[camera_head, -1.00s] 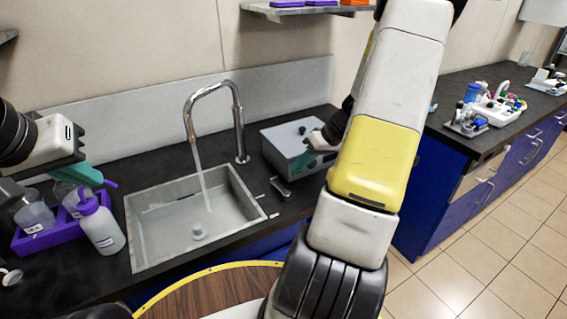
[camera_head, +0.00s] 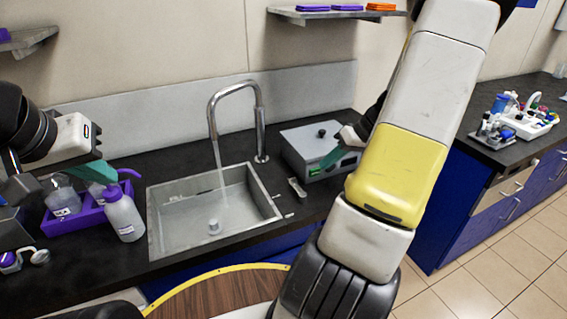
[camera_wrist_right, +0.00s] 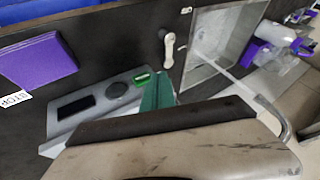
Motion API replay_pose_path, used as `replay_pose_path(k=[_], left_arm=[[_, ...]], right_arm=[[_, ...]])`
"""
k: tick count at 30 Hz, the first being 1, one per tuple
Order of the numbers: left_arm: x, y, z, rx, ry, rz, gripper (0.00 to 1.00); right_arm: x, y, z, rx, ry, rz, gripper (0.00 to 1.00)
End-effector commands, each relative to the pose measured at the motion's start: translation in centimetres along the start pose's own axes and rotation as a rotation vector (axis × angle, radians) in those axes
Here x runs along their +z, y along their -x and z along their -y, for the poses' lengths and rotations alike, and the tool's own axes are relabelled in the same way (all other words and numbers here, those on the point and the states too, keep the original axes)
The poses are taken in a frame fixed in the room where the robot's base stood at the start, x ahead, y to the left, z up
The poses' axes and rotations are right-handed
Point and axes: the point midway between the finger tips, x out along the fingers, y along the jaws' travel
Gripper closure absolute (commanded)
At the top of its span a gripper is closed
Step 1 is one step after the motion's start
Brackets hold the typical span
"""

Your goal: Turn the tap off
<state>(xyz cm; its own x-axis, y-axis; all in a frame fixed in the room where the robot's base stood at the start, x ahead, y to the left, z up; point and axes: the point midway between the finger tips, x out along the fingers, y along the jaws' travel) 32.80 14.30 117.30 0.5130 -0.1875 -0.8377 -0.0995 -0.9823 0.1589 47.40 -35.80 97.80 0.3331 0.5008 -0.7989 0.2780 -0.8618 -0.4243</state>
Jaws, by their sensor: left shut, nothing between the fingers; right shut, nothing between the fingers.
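The tap (camera_head: 261,125) is a curved chrome spout standing behind the sink (camera_head: 270,210). A thin stream of water (camera_head: 220,170) runs from it into the basin. A small pale lever (camera_head: 297,187) lies on the counter right of the sink; it also shows in the right wrist view (camera_wrist_right: 169,50). My right gripper (camera_head: 333,158), with green fingers, is shut and empty above the grey box's front, right of the lever and apart from it. In the right wrist view its fingers (camera_wrist_right: 157,92) are below the lever. My left gripper (camera_head: 98,172) is shut and empty over the purple rack.
A grey box device (camera_head: 303,138) stands right of the tap. A purple rack (camera_head: 90,217) with bottles and a purple-capped wash bottle (camera_head: 123,215) stand left of the sink. A side bench (camera_head: 470,145) holds a tray of small items. A shelf (camera_head: 335,14) hangs above.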

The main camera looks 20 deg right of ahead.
Motion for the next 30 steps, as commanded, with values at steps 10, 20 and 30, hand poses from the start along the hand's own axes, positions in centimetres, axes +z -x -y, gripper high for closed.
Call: replay_pose_path(k=[10, 20, 30], left_arm=[[0.0, 0.0, 0.0, 0.0, 0.0, 0.0, 1.0], [0.0, 0.0, 0.0, 0.0, 0.0, 0.0, 1.0], [0.0, 0.0, 0.0, 0.0, 0.0, 0.0, 1.0]], right_arm=[[0.7, 0.8, -0.6, 0.004, -0.009, -0.004, 1.0], [0.7, -1.9, -0.4, -0.001, -0.009, -0.002, 1.0], [0.6, -7.8, -0.5, 0.001, -0.009, -0.004, 1.0]])
